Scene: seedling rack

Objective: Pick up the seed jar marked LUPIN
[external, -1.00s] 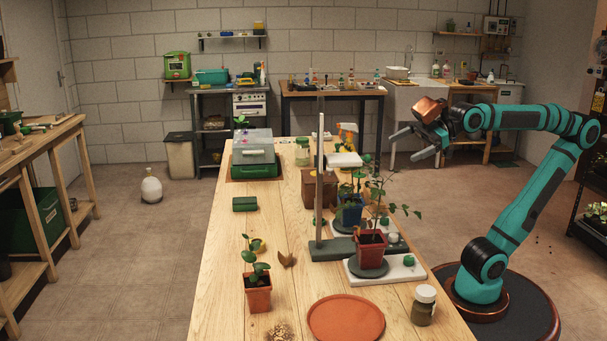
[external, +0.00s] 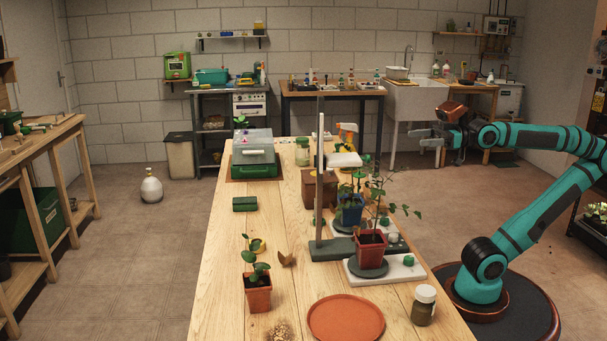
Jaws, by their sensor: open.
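One jar (external: 424,306), with dark greenish contents, is at the near right edge, right of the terracotta saucer. No label can be read on either, so I cannot tell which is marked LUPIN. My gripper (external: 424,138) is open and empty, right of the table and above its height, pointing left. It is apart from both jars.
The terracotta saucer (external: 346,320) lies at the near end. A red potted plant (external: 371,250) and a tall grey post (external: 319,180) stand mid-right on the table. A potted seedling (external: 257,294) is at the near left. The green propagator box (external: 254,168) sits at the far left.

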